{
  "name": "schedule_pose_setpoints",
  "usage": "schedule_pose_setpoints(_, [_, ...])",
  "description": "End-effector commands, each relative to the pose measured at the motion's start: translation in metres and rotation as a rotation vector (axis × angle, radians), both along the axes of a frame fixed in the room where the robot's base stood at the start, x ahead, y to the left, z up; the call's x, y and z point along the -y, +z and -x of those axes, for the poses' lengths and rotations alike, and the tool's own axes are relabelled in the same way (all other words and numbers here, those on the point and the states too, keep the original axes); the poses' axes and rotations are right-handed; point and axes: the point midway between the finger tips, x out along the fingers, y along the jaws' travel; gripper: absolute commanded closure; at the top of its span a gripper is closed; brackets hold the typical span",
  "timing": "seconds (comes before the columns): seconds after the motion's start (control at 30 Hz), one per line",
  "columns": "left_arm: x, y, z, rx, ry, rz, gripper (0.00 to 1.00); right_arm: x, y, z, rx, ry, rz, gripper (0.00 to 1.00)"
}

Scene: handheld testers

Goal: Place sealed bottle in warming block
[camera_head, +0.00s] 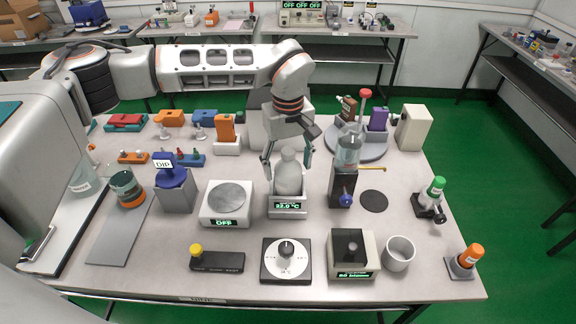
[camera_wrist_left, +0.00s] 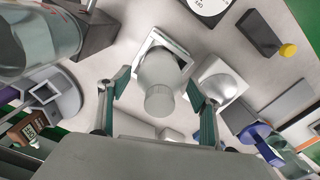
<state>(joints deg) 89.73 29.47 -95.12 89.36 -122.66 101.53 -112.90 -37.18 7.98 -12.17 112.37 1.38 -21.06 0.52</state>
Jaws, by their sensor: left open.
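The pale, capped bottle (camera_head: 288,175) stands upright in the white warming block (camera_head: 287,207), whose display reads about 22.9 °C. In the left wrist view the bottle (camera_wrist_left: 160,75) is seen from above with its round cap towards me, and the block's rim (camera_wrist_left: 158,38) shows around its base. My left gripper (camera_head: 287,160) is open, with one finger on each side of the bottle's upper part. In the left wrist view both fingers (camera_wrist_left: 160,95) stand apart from the bottle with gaps on both sides. My right gripper is not in view.
A round-topped plate device (camera_head: 228,203) reading OFF stands just left of the block. A clear cylinder on a dark stand (camera_head: 346,165) is close on the right. A dial box (camera_head: 286,261) lies in front. A black disc (camera_head: 374,201) lies on open table to the right.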

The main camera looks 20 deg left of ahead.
Motion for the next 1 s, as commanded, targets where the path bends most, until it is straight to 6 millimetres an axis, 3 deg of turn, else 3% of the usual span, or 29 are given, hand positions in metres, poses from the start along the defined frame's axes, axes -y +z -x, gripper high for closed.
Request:
schedule_pose_setpoints(0.5, [0.0,0.098,-0.001,0.005,0.0,0.0,0.37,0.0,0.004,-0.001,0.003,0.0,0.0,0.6])
schedule_pose_setpoints(0.7, [0.0,0.114,-0.001,0.003,0.0,0.0,0.37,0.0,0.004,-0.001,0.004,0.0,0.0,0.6])
schedule_pose_setpoints(1.0, [0.0,0.115,0.0,0.001,0.0,0.0,0.37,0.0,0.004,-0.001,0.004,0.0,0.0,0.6])
